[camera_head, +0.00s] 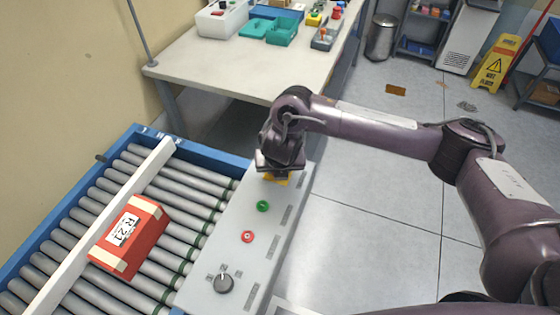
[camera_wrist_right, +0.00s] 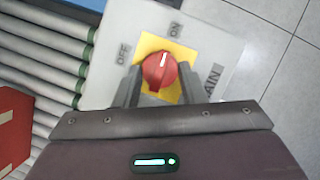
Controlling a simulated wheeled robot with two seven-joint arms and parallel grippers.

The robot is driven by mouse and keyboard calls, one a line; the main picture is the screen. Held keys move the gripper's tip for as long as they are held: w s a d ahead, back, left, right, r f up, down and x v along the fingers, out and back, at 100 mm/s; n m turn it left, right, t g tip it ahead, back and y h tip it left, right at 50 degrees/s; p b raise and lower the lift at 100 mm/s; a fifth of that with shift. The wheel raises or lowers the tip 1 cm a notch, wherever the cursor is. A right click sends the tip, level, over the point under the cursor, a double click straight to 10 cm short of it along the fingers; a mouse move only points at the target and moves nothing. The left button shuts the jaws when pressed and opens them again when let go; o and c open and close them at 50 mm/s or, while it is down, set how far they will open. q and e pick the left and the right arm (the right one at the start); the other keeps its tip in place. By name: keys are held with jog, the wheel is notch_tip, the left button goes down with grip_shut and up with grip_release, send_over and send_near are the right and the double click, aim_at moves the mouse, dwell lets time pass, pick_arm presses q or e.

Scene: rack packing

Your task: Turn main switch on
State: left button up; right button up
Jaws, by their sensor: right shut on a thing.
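The main switch is a red round knob (camera_wrist_right: 159,70) on a yellow plate (camera_wrist_right: 150,44), seen in the right wrist view. Its white mark points up and slightly right, toward the printed ON; OFF is printed to the left. In the head view, only part of the yellow plate (camera_head: 277,180) shows at the far end of the grey control panel (camera_head: 232,228); my gripper hides the knob. My right gripper (camera_wrist_right: 159,84) is shut on the knob, one finger on each side. My left gripper is not in view.
The panel also has a green button (camera_head: 263,206), a red button (camera_head: 247,237) and a dark rotary selector (camera_head: 223,283). A red box (camera_head: 128,236) lies on the roller conveyor (camera_head: 193,196) to the left. A white table (camera_head: 210,59) stands behind.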

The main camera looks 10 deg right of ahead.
aim_at(279, 183)
jog(key=shift+w+r+m, duration=0.1)
jog(key=shift+m, duration=0.2)
dwell(0.4)
jog(key=o, duration=1)
jog(key=p+v, duration=0.4)
jog(key=v, duration=0.3)
jog(key=shift+a+r, duration=0.15)
jog(key=shift+r, duration=0.1)
jog(key=shift+s, duration=0.25)
